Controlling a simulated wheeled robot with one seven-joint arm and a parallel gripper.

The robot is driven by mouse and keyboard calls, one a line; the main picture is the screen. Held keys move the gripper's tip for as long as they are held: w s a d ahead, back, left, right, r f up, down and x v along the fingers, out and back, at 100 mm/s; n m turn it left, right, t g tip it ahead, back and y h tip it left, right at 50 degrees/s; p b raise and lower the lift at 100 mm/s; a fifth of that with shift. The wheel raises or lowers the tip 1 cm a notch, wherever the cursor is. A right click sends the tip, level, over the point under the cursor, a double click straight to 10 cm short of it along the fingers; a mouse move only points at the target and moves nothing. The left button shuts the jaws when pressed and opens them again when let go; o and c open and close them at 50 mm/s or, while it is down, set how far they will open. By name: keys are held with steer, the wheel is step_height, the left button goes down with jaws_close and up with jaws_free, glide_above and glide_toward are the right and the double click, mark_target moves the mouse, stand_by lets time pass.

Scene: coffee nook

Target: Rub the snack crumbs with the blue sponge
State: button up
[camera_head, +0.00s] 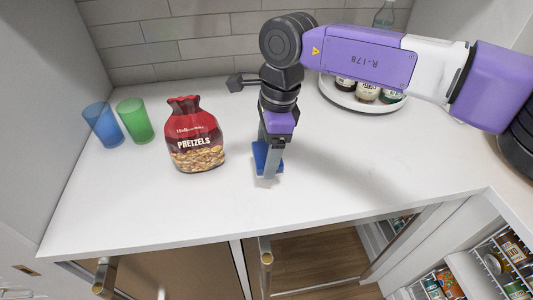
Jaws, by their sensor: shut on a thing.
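My gripper (268,148) points down over the white counter and is shut on the blue sponge (261,160). The sponge is partly hidden by the gripper fingers, and its lower end looks close to the counter; I cannot tell whether it touches. No snack crumbs can be made out on the counter; any under or behind the sponge and gripper are hidden. A red pretzel bag (194,136) stands upright to the left of my gripper.
A blue cup (103,125) and a green cup (135,121) stand at the counter's left. A round white tray (345,98) with several jars sits at the back right, behind my arm. The counter (150,205) is bare along its front edge.

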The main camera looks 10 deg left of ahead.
steer(key=shift+r, duration=0.2)
steer(key=shift+r+p, duration=0.9)
steer(key=shift+r, duration=0.65)
steer(key=shift+f, duration=0.1)
